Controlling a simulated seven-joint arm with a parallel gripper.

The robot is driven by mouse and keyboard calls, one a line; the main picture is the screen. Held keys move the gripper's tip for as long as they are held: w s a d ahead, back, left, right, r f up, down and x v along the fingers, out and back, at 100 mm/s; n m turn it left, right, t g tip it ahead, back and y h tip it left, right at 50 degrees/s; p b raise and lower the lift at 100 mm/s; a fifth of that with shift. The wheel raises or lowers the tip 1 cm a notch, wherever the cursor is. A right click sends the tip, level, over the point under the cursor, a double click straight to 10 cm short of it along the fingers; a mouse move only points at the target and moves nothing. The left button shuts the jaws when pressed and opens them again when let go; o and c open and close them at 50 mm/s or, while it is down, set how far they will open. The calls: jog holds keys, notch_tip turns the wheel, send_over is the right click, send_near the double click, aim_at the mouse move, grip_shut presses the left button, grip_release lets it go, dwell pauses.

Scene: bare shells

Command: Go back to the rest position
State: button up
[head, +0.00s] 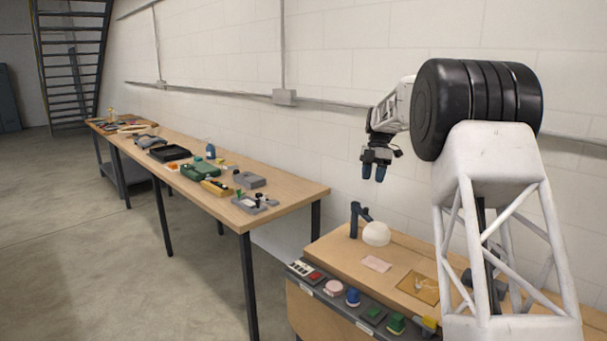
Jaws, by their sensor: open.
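My arm's large black joint and white lattice link fill the right side of the head view and hide part of the near table.
A long workbench (290,190) with tools runs along the wall. The floor at left is clear.

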jog(key=s+a+r+m+t, duration=0.1)
jog(key=s+r+m, duration=0.25)
jog(key=s, duration=0.75)
jog(key=s+a+r+m+t+h, duration=0.15)
jog(key=s+m, duration=0.35)
jog(key=s, duration=0.6)
jog(key=s+a+r+m+t+y, duration=0.1)
jog(key=s+r+m, duration=0.3)
jog(key=s, duration=0.7)
jog(key=s+f+m, duration=0.4)
jog(key=s, duration=0.6)
jog(key=s+a+f+m+t, duration=0.1)
jog(key=s+f+m, duration=0.3)
jog(key=s, duration=0.7)
jog(key=s+f+m+t+h, duration=0.1)
jog(key=s+f+m, duration=0.3)
jog(key=s, duration=0.7)
jog(key=shift+s+a+f+m, duration=0.15)
jog(key=shift+s+a+m, duration=0.15)
jog(key=shift+m, duration=0.15)
